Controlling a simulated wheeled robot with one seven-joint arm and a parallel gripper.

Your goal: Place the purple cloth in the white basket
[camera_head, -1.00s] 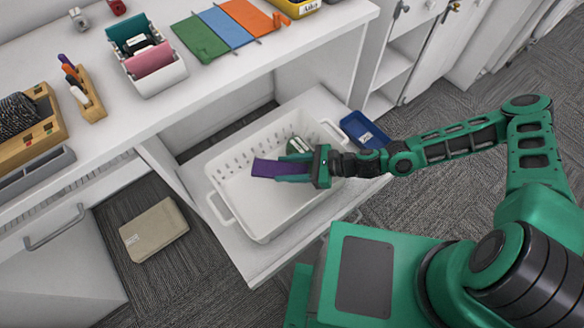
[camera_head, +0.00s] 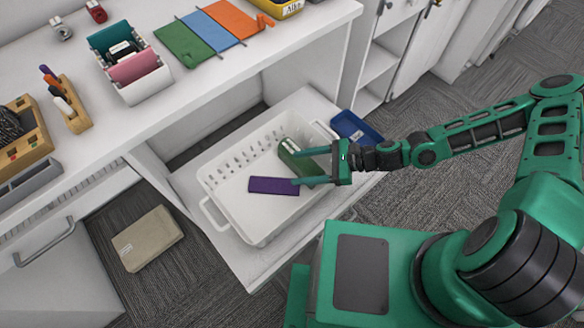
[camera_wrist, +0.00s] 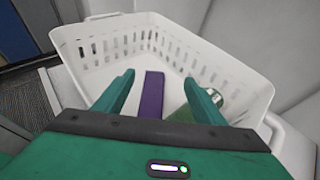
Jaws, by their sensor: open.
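The purple cloth (camera_head: 273,186) is a flat folded strip lying inside the white basket (camera_head: 262,233), on its floor as far as I can see. In the wrist view the cloth (camera_wrist: 152,95) lies between and beyond my fingertips, inside the basket (camera_wrist: 90,45). My gripper (camera_head: 312,166) is open over the right part of the basket, its two green fingers spread. The gripper also shows in the wrist view (camera_wrist: 160,82), with nothing held between its fingers. One fingertip is close to the cloth's right end; I cannot tell if they touch.
A blue item (camera_head: 355,128) lies beside the basket. A beige box (camera_head: 148,238) sits on the carpet to the left.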

